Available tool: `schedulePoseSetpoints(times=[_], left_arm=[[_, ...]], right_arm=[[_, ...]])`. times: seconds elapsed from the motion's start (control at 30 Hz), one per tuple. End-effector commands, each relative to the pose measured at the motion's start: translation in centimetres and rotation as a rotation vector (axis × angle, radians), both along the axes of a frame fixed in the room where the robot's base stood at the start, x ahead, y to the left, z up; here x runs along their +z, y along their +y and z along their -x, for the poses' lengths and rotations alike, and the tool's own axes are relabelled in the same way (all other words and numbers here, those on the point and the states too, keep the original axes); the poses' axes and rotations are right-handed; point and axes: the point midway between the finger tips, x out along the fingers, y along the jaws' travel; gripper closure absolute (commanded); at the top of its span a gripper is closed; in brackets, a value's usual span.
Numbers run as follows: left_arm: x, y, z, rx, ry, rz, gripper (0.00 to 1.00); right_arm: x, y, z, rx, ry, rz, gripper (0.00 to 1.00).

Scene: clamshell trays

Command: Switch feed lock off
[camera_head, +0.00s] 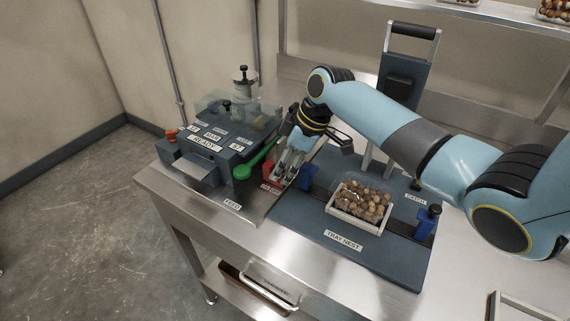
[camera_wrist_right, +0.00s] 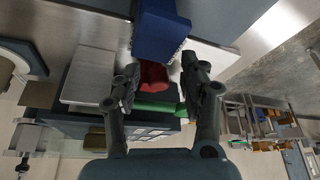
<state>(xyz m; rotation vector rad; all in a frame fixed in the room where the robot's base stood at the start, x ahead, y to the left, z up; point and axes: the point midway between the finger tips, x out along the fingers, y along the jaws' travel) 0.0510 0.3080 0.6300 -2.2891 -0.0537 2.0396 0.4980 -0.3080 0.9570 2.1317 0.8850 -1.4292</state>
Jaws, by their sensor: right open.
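My right gripper (camera_head: 284,172) reaches down over the bench beside the control box, its fingers apart. A red part (camera_head: 268,171) sits next to the fingertips, with a small red label (camera_head: 270,187) in front, too small to read. In the right wrist view, the red part (camera_wrist_right: 152,76) shows between my open fingers (camera_wrist_right: 160,70); I cannot tell if either finger touches it. A green lever (camera_head: 258,160) runs from a round green end up toward the gripper. It also shows in the wrist view (camera_wrist_right: 155,107). Which part is the feed lock is not readable. My left gripper is out of view.
The control box (camera_head: 205,152) carries a READY label; a FEED label (camera_head: 232,205) lies in front. A blue block (camera_head: 308,177) stands close right of the gripper. The tray nest (camera_head: 310,215) holds a clear clamshell tray (camera_head: 347,221) of nuts. An upright handled press (camera_head: 405,75) stands behind.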

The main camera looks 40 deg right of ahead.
Motion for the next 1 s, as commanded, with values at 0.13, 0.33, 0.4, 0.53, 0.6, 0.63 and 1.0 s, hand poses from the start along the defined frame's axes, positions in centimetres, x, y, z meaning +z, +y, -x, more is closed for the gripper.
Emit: schedulePoseSetpoints(times=[0.13,0.33,0.4,0.53,0.6,0.63,1.0], left_arm=[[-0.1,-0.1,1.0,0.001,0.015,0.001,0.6],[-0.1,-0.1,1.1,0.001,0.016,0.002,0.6],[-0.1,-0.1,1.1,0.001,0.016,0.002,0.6],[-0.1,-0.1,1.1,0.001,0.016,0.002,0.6],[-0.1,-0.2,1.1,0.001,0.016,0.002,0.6],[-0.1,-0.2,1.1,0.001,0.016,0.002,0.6],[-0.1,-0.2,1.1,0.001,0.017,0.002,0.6]], right_arm=[[0.5,-0.2,0.1,0.0,-0.002,0.001,0.57],[3.7,-1.3,1.0,0.0,-0.005,0.005,0.57],[5.2,-1.7,1.4,0.001,-0.004,0.004,0.57],[7.8,-2.5,2.3,0.001,-0.003,0.004,0.57],[8.9,-2.9,2.6,0.0,-0.002,0.004,0.57],[9.4,-3.0,2.7,0.001,-0.002,0.003,0.57],[11.1,-3.4,3.3,-0.001,0.001,-0.001,0.57]])
